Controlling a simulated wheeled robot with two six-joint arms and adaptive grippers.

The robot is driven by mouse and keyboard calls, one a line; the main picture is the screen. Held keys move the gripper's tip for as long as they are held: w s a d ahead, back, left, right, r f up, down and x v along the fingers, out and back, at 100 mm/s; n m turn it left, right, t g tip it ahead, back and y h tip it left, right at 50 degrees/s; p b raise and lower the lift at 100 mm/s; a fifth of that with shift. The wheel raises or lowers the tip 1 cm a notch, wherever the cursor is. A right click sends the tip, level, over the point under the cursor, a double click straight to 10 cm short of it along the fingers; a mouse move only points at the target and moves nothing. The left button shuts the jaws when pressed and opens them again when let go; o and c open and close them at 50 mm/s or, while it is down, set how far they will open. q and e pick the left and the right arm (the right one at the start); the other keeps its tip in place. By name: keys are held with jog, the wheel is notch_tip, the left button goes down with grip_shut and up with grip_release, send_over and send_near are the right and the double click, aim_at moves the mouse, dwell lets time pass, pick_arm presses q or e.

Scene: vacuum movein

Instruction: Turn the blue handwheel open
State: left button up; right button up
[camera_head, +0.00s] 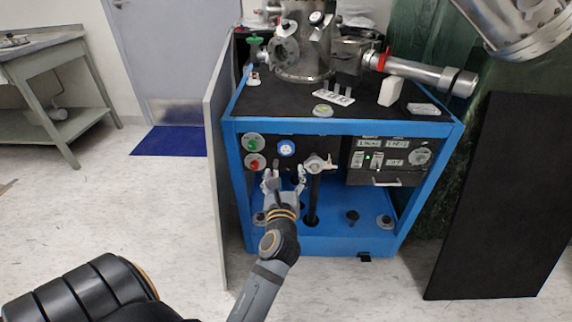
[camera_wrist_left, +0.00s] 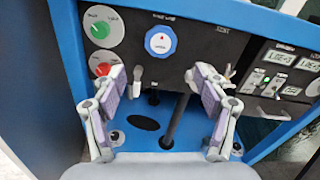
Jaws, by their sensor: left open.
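The blue handwheel (camera_head: 287,148) is a small round knob with a white centre on the dark front panel of the blue-framed cart. In the left wrist view the handwheel (camera_wrist_left: 160,41) shows a red mark on its white centre. My left gripper (camera_head: 284,174) is open and empty, just below the handwheel in the head view. In the left wrist view its two spread fingers (camera_wrist_left: 155,80) stand below the handwheel, one to each side, apart from it. The handwheel is unobstructed in both views. My right gripper is not in view.
Green (camera_head: 254,143) and red (camera_head: 255,161) knobs sit left of the handwheel. A metal valve fitting (camera_head: 318,163) sticks out at its right. A control box (camera_head: 390,160) with displays is farther right. A grey board (camera_head: 216,160) stands along the cart's left side.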

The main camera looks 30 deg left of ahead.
aim_at(286, 150)
pick_arm(q)
jog(key=b+x, duration=0.1)
jog(key=x, duration=0.7)
jog(key=shift+d+b, duration=0.1)
jog(key=shift+b, duration=0.3)
jog(key=shift+x, duration=0.95)
jog(key=shift+w+a, duration=0.2)
jog(key=shift+w, duration=0.1)
jog(key=c, duration=1.1)
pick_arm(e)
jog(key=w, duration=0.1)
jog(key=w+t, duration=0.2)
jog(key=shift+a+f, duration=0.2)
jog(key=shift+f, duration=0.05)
